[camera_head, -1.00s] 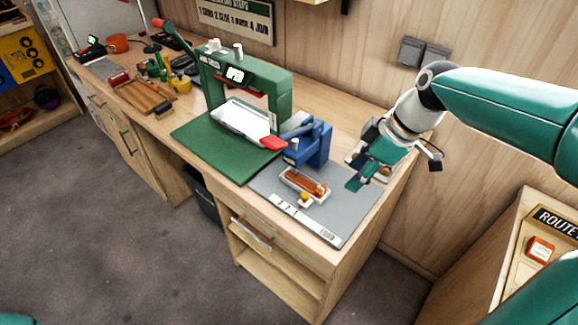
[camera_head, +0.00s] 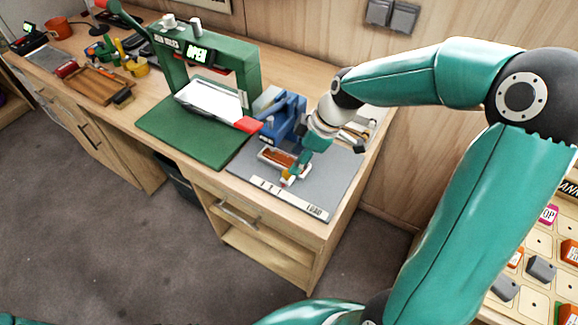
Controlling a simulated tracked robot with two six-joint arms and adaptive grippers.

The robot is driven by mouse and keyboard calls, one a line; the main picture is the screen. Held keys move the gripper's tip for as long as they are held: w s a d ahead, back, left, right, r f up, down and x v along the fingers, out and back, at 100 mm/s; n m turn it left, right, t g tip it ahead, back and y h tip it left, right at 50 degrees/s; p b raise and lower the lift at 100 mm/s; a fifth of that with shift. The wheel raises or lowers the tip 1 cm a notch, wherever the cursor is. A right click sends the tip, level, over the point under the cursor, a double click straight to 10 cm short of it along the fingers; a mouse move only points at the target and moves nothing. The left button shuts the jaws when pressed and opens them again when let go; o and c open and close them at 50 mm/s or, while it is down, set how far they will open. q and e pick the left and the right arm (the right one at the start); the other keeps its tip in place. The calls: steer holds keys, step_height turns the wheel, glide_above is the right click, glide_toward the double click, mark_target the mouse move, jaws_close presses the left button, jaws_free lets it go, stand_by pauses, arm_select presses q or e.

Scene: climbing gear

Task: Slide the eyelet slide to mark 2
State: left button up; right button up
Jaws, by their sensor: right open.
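The eyelet slide (camera_head: 275,158), a pale tray with a brown-orange piece in it, lies on the grey mat (camera_head: 335,185) in front of the blue press (camera_head: 283,117). A small yellow and red knob (camera_head: 286,178) is at its front edge. A white mark strip (camera_head: 290,198) runs along the mat's front, with small marks on the left and LOAD at the right end. The slide is nearer the small marks; I cannot tell which mark it meets. My right gripper (camera_head: 295,174) is open, pointing down at the slide's right front, close to the knob. Contact cannot be told. My left gripper is out of view.
A green press (camera_head: 247,65) with an OPEN display stands on a green mat (camera_head: 190,135) to the left, with a white tray (camera_head: 213,100) under it. Wooden trays and tools lie further left. A wall is behind; a board with tiles (camera_head: 540,268) is at lower right.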

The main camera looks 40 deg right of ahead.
mark_target(287, 173)
steer(key=x, duration=0.5)
steer(key=shift+a+f, duration=0.1)
steer(key=shift+f, duration=0.25)
steer(key=shift+c, duration=0.4)
jaws_close()
